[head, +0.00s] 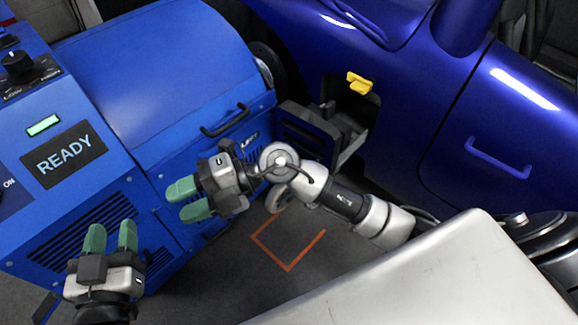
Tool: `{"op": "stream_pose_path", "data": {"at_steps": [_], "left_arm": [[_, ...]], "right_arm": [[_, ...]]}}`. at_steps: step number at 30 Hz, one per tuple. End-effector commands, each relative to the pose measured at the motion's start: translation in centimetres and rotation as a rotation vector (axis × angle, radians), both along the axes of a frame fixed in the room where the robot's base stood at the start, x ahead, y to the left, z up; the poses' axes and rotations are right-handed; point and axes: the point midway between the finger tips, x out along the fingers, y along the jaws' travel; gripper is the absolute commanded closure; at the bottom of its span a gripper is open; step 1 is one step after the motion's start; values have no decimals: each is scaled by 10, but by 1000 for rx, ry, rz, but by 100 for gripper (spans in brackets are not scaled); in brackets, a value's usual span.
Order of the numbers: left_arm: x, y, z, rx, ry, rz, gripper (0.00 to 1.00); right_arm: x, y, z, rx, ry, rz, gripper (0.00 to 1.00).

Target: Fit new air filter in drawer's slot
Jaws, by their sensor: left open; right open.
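No air filter can be made out in this view. A dark grey drawer-like housing (310,132) stands out between the blue machine and the blue car, partly behind my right wrist. I cannot tell whether its slot is empty. My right gripper (180,201) is open, its green fingers pointing left in front of the machine's lower front, with nothing between them. My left gripper (111,236) is open and empty at the lower left, green fingers pointing up the picture, near the machine's vents.
The blue machine (150,75) has a READY screen (64,154), a knob (17,63) and a black handle (226,121). The blue car (420,110) stands at right, with a yellow piece (359,82) near the housing. An orange outline (289,268) marks clear floor.

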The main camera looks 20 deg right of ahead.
Motion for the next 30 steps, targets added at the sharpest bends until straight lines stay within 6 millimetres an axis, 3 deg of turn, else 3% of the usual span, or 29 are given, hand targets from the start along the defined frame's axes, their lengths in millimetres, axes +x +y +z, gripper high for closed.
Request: {"op": "stream_pose_path", "data": {"at_steps": [3,6,8,12,16,21,30], "left_arm": [[0,0,0,0,-1,0,58],[0,0,0,0,-2,0,58],[0,0,0,0,-2,0,58],[0,0,1,0,-2,0,58],[0,0,1,-1,-2,0,58],[0,0,1,0,-2,0,58],[0,0,0,0,-2,0,58]], "right_arm": [[-11,-13,57,436,92,-150,58],[-4,-48,84,719,208,-358,58],[3,-75,88,846,298,-505,58],[11,-133,65,999,559,-847,58],[3,-164,31,1001,790,-1063,58],[-11,-176,3,949,967,-1176,58],[-13,-177,-1,934,1000,-1191,58]]}}
